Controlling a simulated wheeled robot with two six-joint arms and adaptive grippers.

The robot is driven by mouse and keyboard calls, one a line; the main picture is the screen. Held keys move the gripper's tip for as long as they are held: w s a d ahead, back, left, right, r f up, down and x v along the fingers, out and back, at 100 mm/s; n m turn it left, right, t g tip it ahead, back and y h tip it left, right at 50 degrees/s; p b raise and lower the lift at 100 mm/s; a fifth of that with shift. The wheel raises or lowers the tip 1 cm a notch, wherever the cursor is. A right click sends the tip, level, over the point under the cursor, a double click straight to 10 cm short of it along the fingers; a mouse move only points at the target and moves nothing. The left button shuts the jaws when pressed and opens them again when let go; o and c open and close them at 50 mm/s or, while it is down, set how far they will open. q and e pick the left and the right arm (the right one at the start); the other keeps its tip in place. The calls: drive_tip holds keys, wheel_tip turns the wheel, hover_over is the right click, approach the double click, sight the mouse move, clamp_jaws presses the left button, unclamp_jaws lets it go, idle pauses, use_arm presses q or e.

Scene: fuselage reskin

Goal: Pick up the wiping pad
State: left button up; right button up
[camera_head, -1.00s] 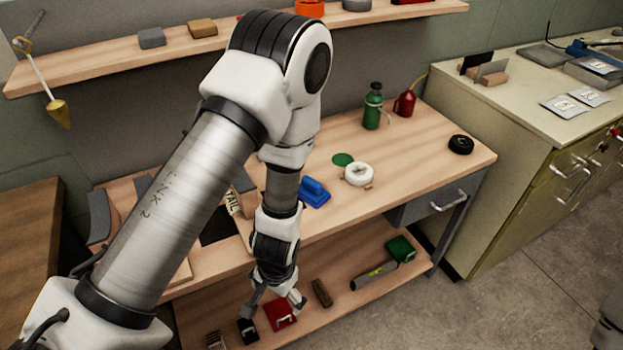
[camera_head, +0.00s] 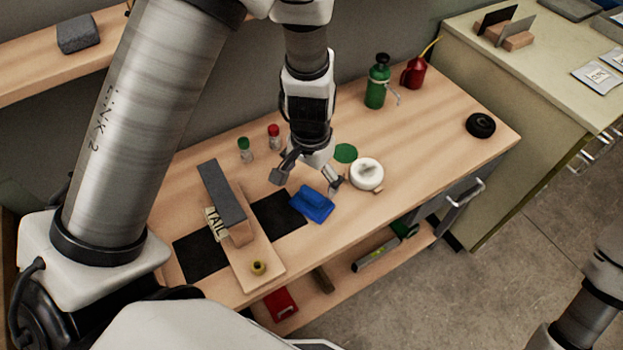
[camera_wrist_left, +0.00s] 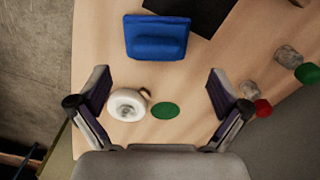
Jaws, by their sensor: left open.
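A blue block with a raised grip, which looks like the wiping pad (camera_head: 312,204), lies on the workbench (camera_head: 440,165) at the edge of a black sheet. My left gripper (camera_head: 305,182) is open and empty, pointing down above the bench just behind the blue pad. In the left wrist view the blue pad (camera_wrist_left: 157,38) lies beyond the open fingers (camera_wrist_left: 160,92), toward the top of the picture. My right gripper is out of view; only part of that arm shows at lower right.
A white roll (camera_head: 366,174) and a green disc (camera_head: 345,153) lie close to the right of the gripper. Two small bottles (camera_head: 259,144) stand to its left. A grey bar on a wooden board (camera_head: 252,270) lies left of the pad. Free bench lies to the right.

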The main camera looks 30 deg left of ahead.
sight(312, 193)
use_arm(q)
drive_tip(key=f, duration=0.2)
drive_tip(key=f+b, duration=0.1)
drive_tip(key=f, duration=0.3)
drive_tip(key=shift+s+d+f+b, duration=0.25)
drive_tip(key=shift+s+f+b, duration=0.05)
drive_tip(key=shift+f+b, duration=0.1)
drive_tip(key=shift+w+f, duration=0.1)
drive_tip(key=shift+f, duration=0.2)
drive_tip(key=shift+r, duration=0.1)
drive_tip(key=c, duration=1.1)
drive_tip(key=shift+s, duration=0.2)
drive_tip(key=shift+r, duration=0.15)
